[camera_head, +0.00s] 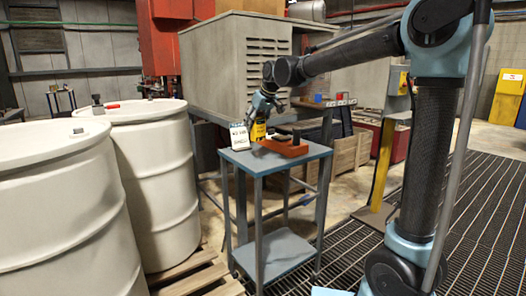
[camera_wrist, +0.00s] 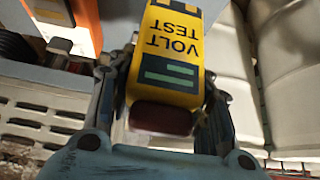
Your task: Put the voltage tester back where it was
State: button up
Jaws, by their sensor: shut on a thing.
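The voltage tester (camera_wrist: 178,38) is yellow with dark bands and the words VOLT TEST, which appear upside down in the wrist view. My gripper (camera_wrist: 165,95) is shut on it, with one finger on each side. In the head view the yellow tester (camera_head: 258,131) is at my gripper (camera_head: 262,112), over the small blue-grey stand (camera_head: 258,162). I cannot tell whether its lower end touches the stand top. A white card with print (camera_head: 240,137) stands close on its left.
An orange tool (camera_head: 285,148) lies on the stand just right of the tester; it also shows in the wrist view (camera_wrist: 85,15). Two white drums (camera_head: 155,190) are at the left. A large grey vented cabinet (camera_head: 235,70) is behind. The stand's front top is clear.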

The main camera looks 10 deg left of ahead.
aim_at(258, 141)
jog(key=f, duration=0.2)
jog(key=d+f, duration=0.1)
jog(key=f, duration=0.1)
jog(key=shift+w, duration=0.4)
jog(key=shift+d+f, duration=0.1)
jog(key=shift+f, duration=2)
jog(key=o, duration=1.3)
jog(key=v, duration=1.2)
jog(key=shift+s, duration=0.1)
